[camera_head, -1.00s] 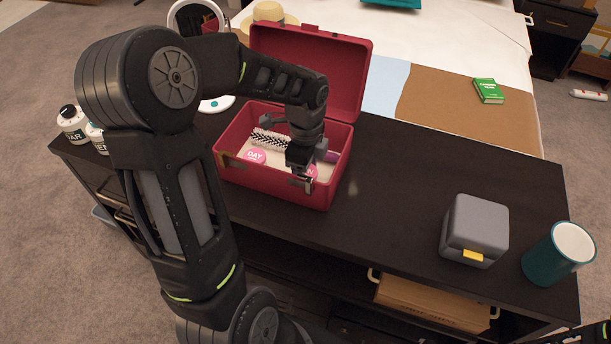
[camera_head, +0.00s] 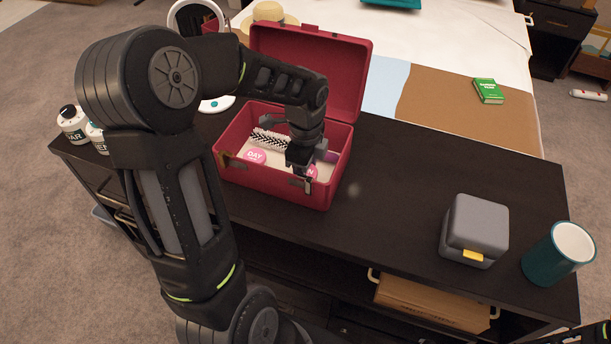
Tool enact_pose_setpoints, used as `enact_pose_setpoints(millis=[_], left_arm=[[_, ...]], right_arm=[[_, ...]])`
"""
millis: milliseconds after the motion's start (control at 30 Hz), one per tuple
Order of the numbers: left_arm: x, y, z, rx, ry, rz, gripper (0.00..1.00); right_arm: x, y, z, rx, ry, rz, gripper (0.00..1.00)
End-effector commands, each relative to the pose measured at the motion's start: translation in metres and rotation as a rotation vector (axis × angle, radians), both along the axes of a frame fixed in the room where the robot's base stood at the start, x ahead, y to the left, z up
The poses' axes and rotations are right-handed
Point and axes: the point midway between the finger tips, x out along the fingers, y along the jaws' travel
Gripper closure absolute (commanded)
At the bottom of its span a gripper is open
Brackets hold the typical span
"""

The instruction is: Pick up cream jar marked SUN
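An open red box (camera_head: 243,180) stands on the dark counter with its lid raised at the back. Inside it, a pink-topped jar marked DAY (camera_head: 255,156) sits at the left front. Another pink-topped jar (camera_head: 312,171) at the right front shows only the letter N; my gripper hides the rest of its label. My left gripper (camera_head: 306,181) points down into the box at this jar, by the front wall. I cannot tell whether its fingers are open or shut on the jar.
A black-and-white patterned roll (camera_head: 270,138) lies in the box behind the jars. A grey case (camera_head: 475,228) and a teal cup (camera_head: 556,252) stand at the counter's right. White bottles (camera_head: 73,125) stand at the left end. The counter between box and case is clear.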

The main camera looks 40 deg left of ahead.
Motion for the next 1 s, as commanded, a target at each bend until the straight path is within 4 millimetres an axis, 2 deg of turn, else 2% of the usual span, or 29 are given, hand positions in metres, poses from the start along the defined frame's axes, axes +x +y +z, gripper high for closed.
enact_pose_setpoints(millis=[33,267,667,867,1000], left_arm=[[0.0,0.0,0.0,0.0,0.0,0.0,0.75],[0.0,0.0,0.0,0.0,-0.001,0.0,0.93],[0.0,0.0,0.006,0.0,-0.001,0.0,0.93],[0.001,0.0,0.024,0.001,-0.004,0.001,0.93],[0.001,0.0,0.048,0.002,-0.006,-0.001,0.93]], right_arm=[[0.0,0.0,0.0,0.0,0.0,0.0,0.69],[0.0,0.0,0.0,0.0,0.0,0.0,0.69],[0.0,0.0,0.001,0.0,0.0,0.0,0.69],[0.0,0.0,0.002,0.0,0.0,0.0,0.69],[0.0,0.0,0.004,0.0,0.0,0.0,0.69]])
